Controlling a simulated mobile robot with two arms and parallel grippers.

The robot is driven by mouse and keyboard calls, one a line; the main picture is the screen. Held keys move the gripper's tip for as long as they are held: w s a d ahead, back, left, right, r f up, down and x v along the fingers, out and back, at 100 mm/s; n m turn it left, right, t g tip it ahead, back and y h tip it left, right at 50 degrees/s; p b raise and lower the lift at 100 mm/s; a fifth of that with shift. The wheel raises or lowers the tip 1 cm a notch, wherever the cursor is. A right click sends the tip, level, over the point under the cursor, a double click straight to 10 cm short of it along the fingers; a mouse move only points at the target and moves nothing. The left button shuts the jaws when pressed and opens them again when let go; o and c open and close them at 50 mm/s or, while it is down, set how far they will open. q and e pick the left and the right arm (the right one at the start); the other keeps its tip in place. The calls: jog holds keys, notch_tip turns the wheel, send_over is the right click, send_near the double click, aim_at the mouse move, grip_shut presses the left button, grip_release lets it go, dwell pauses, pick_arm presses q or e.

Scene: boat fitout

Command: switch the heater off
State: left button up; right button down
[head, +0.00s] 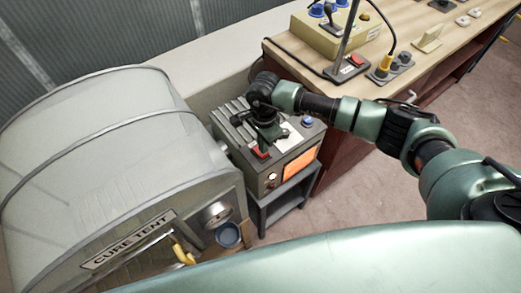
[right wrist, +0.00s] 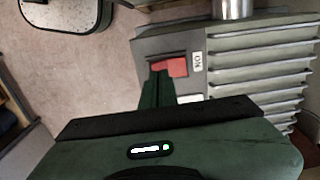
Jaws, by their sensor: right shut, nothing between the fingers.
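The heater (head: 247,170) is a grey box with fins on top, an orange panel on its front and a blue knob at its back right corner. It stands on a small dark stand beside the cure tent. Its red rocker switch (head: 261,152) is on the top near the front; it also shows in the right wrist view (right wrist: 176,67), beside a small white label with ON lettering. My right gripper (head: 268,139) is shut and empty, its fingertips (right wrist: 158,78) right at the switch. Whether they touch it I cannot tell. My left gripper is not in view.
The cure tent (head: 105,150) fills the left, with a yellow handle (head: 183,251) at its front. A wooden bench (head: 420,65) at the back right holds a yellowish control box (head: 325,38) and another red switch (head: 356,60). Open floor lies right of the heater.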

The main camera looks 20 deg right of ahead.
jog(key=shift+f+b, duration=1)
jog(key=shift+f, duration=0.05)
dwell(0.6)
jog(key=shift+r, duration=0.1)
jog(key=shift+r+p, duration=1.8)
jog(key=shift+r, duration=1.7)
jog(key=shift+f, duration=0.1)
